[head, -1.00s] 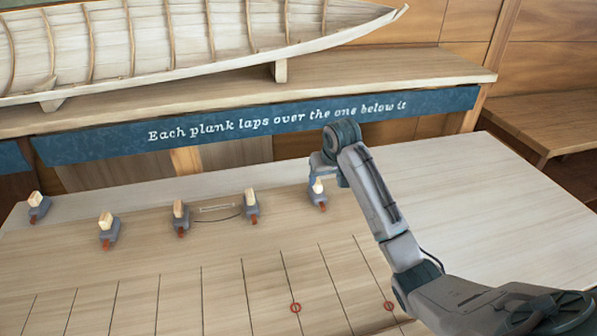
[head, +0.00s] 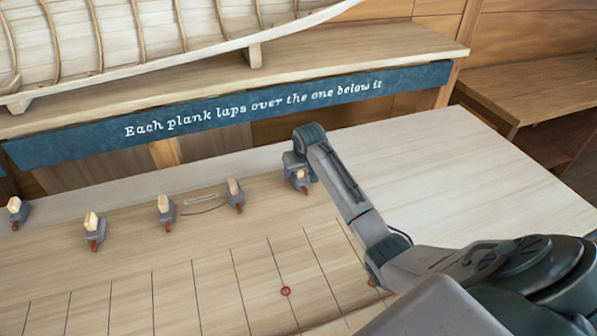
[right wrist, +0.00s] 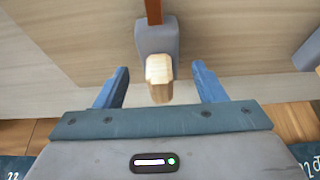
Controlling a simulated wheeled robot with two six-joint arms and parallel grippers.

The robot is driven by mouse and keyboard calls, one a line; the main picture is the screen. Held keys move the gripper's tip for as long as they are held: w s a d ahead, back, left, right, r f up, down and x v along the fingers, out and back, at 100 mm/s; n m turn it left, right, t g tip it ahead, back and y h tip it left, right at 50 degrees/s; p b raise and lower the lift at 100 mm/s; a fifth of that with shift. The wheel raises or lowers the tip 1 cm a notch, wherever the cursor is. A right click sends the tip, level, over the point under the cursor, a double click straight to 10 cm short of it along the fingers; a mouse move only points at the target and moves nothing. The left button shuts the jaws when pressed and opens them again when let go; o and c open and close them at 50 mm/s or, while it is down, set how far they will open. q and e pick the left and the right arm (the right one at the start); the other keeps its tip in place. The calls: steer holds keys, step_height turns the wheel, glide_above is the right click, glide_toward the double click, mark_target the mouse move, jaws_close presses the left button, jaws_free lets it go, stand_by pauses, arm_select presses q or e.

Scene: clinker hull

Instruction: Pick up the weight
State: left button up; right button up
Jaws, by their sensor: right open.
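Several alike weights stand in a row on the pale bench, each a grey block with a pale wooden grip and a red-brown tip. The rightmost weight (head: 303,188) is under my right gripper (head: 299,170), which partly covers it in the head view. In the right wrist view, this weight's grey body (right wrist: 156,40) and wooden grip (right wrist: 159,78) show between the two blue fingers of the open right gripper (right wrist: 160,68). There is a gap on each side of the grip, and the fingers do not appear to touch it. My left gripper is not in view.
Other weights stand to the left, the nearest (head: 235,195) beside a thin curved mark. A blue lettered board (head: 250,108) and a shelf with a hull model (head: 150,40) rise behind the bench. The bench's right part (head: 480,185) is clear.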

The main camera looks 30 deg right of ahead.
steer(key=shift+w+f, duration=0.25)
steer(key=shift+f, duration=0.45)
jaws_close()
steer(key=shift+r, duration=0.1)
steer(key=shift+w+r, duration=0.1)
steer(key=shift+r, duration=0.05)
step_height(320, 180, up, 2)
steer(key=shift+d+p, duration=0.1)
steer(key=shift+p, duration=0.55)
steer(key=shift+s+r, duration=0.35)
steer(key=shift+r, duration=0.25)
steer(key=s+a, duration=0.2)
steer(key=s, duration=0.2)
steer(key=s+a+r, duration=0.1)
steer(key=s, duration=0.4)
steer(key=s+a, duration=0.2)
steer(key=s, duration=0.3)
steer(key=shift+s+a+r, duration=0.2)
steer(key=shift+a+r, duration=0.05)
steer(key=shift+a, duration=0.05)
